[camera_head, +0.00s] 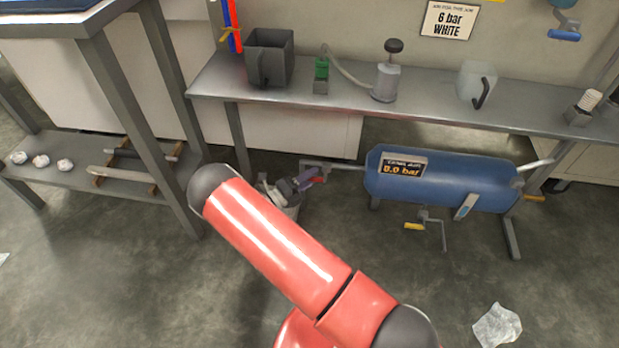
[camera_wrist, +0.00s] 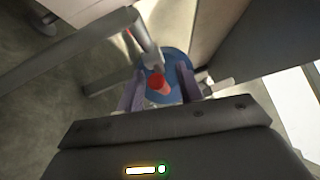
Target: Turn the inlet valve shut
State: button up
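The inlet valve's red handle (camera_wrist: 160,88) shows in the wrist view between the two fingers of my gripper (camera_wrist: 159,76), in front of a pipe and the round blue end of the tank (camera_wrist: 174,62). The fingers stand apart, with what looks like a gap beside the handle; contact is hard to judge. In the head view my gripper (camera_head: 300,186) is low at the left end of the blue tank (camera_head: 450,185), by its inlet pipe (camera_head: 345,166). There the handle is small and mostly hidden by my gripper. The tank's label (camera_head: 403,166) seems to read 8.0 bar.
A steel bench (camera_head: 350,107) runs above the tank, with a grey bin (camera_head: 270,58) and other items on it. Another table (camera_head: 90,20) with a low shelf (camera_head: 70,170) stands left. Yellow-handled fittings (camera_head: 414,226) are below the tank. Crumpled film (camera_head: 497,326) lies on the floor.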

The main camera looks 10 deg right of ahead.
grip_shut()
